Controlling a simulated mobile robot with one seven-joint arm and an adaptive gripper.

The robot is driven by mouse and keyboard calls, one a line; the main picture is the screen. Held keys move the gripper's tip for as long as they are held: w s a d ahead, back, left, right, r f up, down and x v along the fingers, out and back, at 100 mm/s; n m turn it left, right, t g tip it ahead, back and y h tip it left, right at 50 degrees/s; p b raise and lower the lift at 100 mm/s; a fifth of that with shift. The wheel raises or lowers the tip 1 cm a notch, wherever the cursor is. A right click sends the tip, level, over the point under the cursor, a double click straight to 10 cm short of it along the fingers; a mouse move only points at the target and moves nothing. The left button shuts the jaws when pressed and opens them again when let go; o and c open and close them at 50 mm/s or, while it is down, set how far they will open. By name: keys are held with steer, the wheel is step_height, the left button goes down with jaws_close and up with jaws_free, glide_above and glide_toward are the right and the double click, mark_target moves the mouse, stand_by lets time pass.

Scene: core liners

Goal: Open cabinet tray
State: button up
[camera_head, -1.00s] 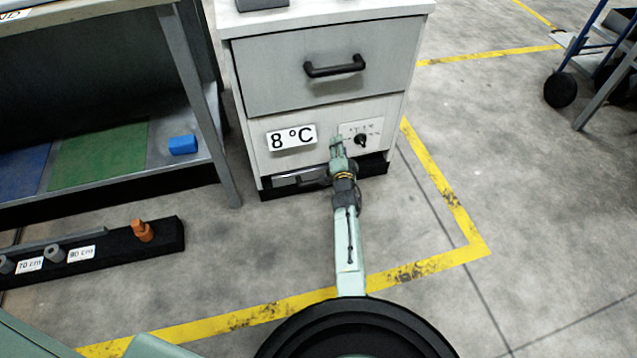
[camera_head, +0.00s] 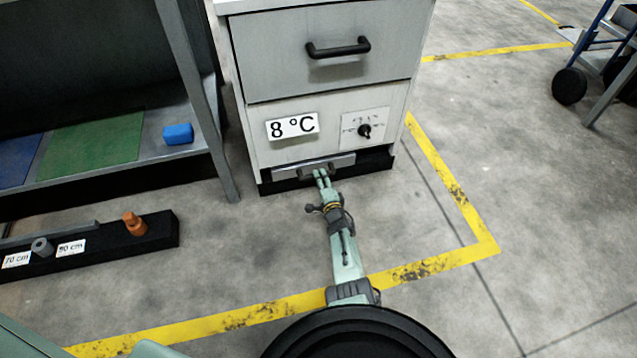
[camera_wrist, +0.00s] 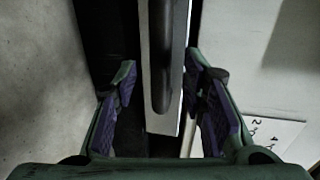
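The white cabinet (camera_head: 290,102) stands ahead of me. At its base, in a dark recess, is a low tray with a narrow pale front (camera_head: 346,160); it looks shut or nearly so. A dark bar handle is on this front, partly hidden by my gripper in the head view; it shows in the wrist view (camera_wrist: 163,75). My gripper (camera_head: 319,174) is right in front of the tray. In the wrist view my gripper (camera_wrist: 165,95) is open, its fingers on either side of the tray front and handle, with gaps on both sides. I cannot see any contact.
Above are a drawer with a black handle (camera_head: 338,48), an "8 °C" label (camera_head: 292,126) and a dial panel (camera_head: 365,129). A shelf with a blue block (camera_head: 178,134) stands at left, a black rack (camera_head: 150,236) on the floor below it.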

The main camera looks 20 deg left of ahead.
steer(key=shift+b+x, duration=1.1)
steer(key=shift+x, duration=0.5)
jaws_close()
